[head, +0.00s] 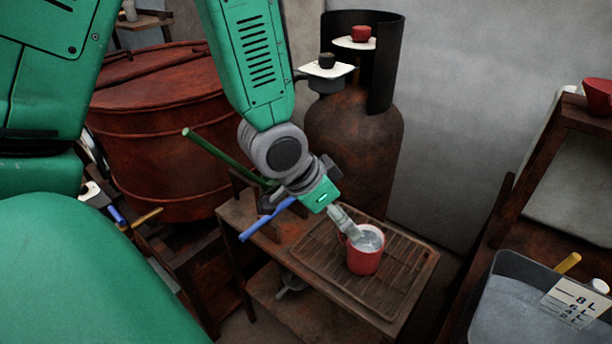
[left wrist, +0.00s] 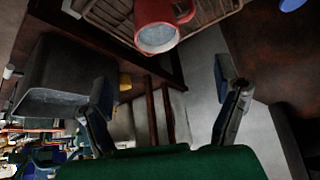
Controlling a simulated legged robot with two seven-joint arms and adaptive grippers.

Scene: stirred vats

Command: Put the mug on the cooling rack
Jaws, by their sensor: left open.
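The red mug (head: 364,256) stands upright on the cooling rack (head: 394,284), a wire grid on the small wooden table. A pale grey filling shows inside the mug. My left gripper (head: 347,222) is just above and behind the mug's rim in the head view and overlaps it there. In the left wrist view its two fingers (left wrist: 163,78) are spread with nothing between them. The mug (left wrist: 158,27) and its handle are beyond the fingertips at the top of that view, with the rack (left wrist: 106,14) behind. My right gripper is not in view.
A rusty gas cylinder (head: 352,135) stands behind the table. A blue-handled tool (head: 266,218) lies by the table's left side. A large rusty vat (head: 150,130) is at left. A grey tub (head: 520,290) with a volume label is at right. The rack around the mug is clear.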

